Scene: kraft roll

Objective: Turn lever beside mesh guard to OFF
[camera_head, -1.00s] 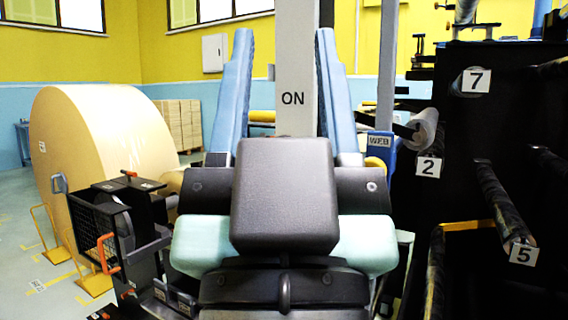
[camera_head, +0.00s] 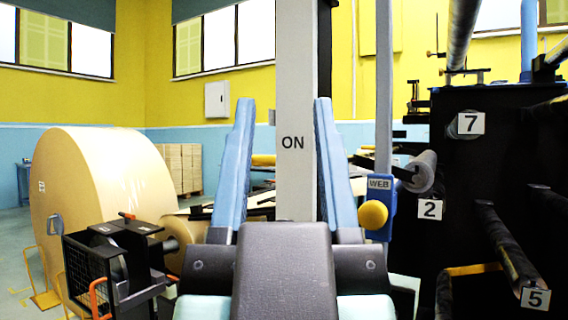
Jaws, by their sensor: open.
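The mesh guard (camera_head: 78,275) is a black wire-grid panel on a dark machine at lower left, in front of the big paper roll. A smaller orange-tipped handle (camera_head: 127,216) sits on top of the same machine. Any OFF mark by the lever cannot be made out. My gripper (camera_head: 283,108) is in the middle of the view, its two blue fingers wide apart with nothing between them. It is to the right of the guard and lever, apart from both in the picture.
A pale post (camera_head: 295,70) marked ON shows between my fingers. A blue WEB box (camera_head: 380,190) with a yellow knob (camera_head: 373,214) is to the right. A black machine (camera_head: 460,210) with numbered rollers fills the right side. The large kraft roll (camera_head: 100,180) stands at left.

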